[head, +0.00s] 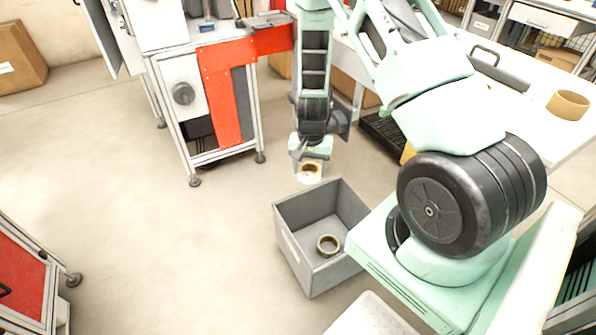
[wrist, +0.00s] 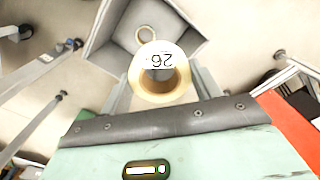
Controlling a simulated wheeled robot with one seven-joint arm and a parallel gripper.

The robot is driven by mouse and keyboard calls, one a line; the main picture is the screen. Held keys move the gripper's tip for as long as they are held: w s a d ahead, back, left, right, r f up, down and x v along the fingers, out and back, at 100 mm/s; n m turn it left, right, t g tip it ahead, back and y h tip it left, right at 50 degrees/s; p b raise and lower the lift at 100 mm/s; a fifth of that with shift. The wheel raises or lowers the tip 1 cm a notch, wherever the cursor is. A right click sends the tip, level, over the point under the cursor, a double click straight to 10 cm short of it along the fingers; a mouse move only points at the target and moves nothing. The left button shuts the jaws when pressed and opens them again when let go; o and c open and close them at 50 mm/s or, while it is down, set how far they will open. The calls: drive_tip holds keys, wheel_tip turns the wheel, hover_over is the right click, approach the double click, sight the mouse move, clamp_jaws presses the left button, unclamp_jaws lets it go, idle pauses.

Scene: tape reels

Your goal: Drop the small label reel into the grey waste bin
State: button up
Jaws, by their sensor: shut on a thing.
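My gripper (head: 311,167) points down over the grey waste bin (head: 292,253), near its far edge. It is shut on the small label reel (head: 311,178), a pale cream ring with a tan core. In the wrist view the label reel (wrist: 158,92) sits between the two fingers of my gripper (wrist: 160,88), with a white label reading 26. The grey bin (wrist: 103,55) lies below it there. A dark-rimmed tape reel (head: 328,245) lies on the bin's floor; it also shows in the wrist view (wrist: 146,34).
A tan reel (head: 568,104) stands on the white table (head: 535,110) at the right. A machine frame with red panels (head: 217,97) stands left of my arm. The floor (head: 140,240) left of the bin is clear. A cardboard box (head: 20,60) is at the far left.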

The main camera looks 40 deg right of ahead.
drive_tip(key=s+d+f+m+b, duration=0.1)
drive_tip(key=d+f+m+b, duration=0.3)
drive_tip(key=f+b, duration=0.7)
drive_tip(key=s+d+f+m+b, duration=0.2)
drive_tip(key=d+f+m+b, duration=0.2)
drive_tip(key=f+b, duration=0.7)
wheel_tip(320, 180, down, 3)
drive_tip(key=shift+s+d+f, duration=0.2)
drive_tip(key=shift+s+d, duration=0.05)
drive_tip(key=shift+d, duration=0.75)
drive_tip(key=o, duration=1.1)
drive_tip(key=shift+c, duration=0.2)
drive_tip(key=shift+r, duration=0.1)
wheel_tip(320, 180, up, 17)
drive_tip(key=p, duration=0.8)
drive_tip(key=shift+r, duration=0.15)
